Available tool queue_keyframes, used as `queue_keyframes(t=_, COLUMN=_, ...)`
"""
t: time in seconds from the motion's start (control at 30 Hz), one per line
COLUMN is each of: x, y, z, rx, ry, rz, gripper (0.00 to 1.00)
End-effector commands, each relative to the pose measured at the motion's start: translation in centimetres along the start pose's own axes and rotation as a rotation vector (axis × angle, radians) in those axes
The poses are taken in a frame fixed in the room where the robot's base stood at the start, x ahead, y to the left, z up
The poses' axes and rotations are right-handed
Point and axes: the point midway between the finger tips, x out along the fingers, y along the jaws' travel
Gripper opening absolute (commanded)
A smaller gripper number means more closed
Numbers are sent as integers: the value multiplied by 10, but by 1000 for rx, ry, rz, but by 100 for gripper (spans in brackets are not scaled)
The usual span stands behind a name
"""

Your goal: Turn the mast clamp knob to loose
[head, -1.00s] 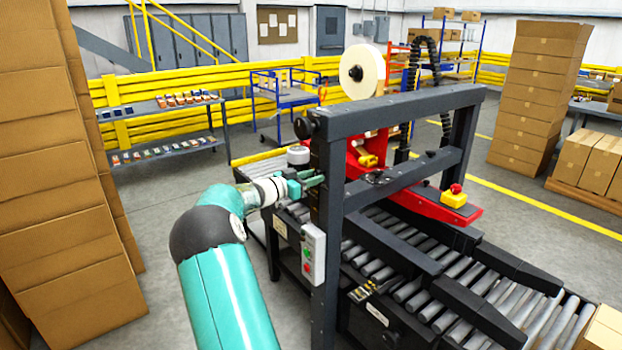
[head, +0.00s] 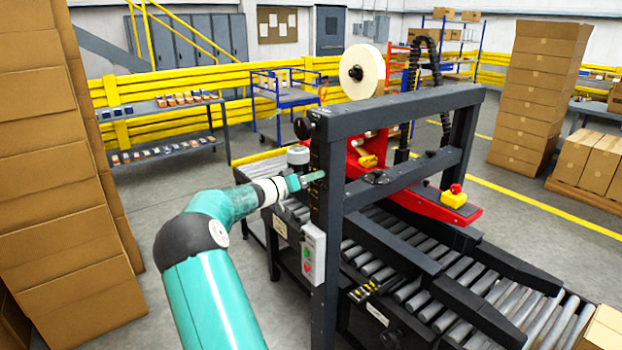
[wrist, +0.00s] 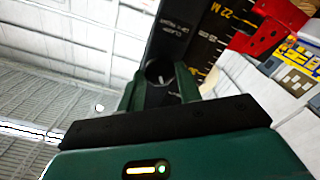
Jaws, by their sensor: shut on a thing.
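The mast clamp knob (wrist: 158,71) is a dark round knob on the dark mast face, with a small pale mark on it. My gripper (wrist: 160,88) is shut on the knob, one green finger on each side. In the head view my gripper (head: 316,178) meets the left post of the machine frame and hides the knob there. The mast (wrist: 195,45) carries yellow scale marks, with "22" readable, and small white lettering too blurred to read.
A control box (head: 313,254) with red and green buttons hangs on the post below my gripper. A black knob (head: 303,128) sticks out near the post's top. The roller conveyor (head: 385,235) runs to the right. Stacked cartons (head: 45,150) stand close on the left.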

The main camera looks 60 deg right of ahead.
Motion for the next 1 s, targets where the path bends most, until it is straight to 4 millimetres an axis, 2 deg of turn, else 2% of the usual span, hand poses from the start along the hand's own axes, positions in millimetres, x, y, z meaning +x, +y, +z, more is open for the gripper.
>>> queue_keyframes(t=0.7, x=-1, y=-1, z=0, rx=-675, ry=0, rz=-1, gripper=12)
queue_keyframes(t=1.0, x=-2, y=-1, z=0, rx=-893, ry=0, rz=-1, gripper=12)
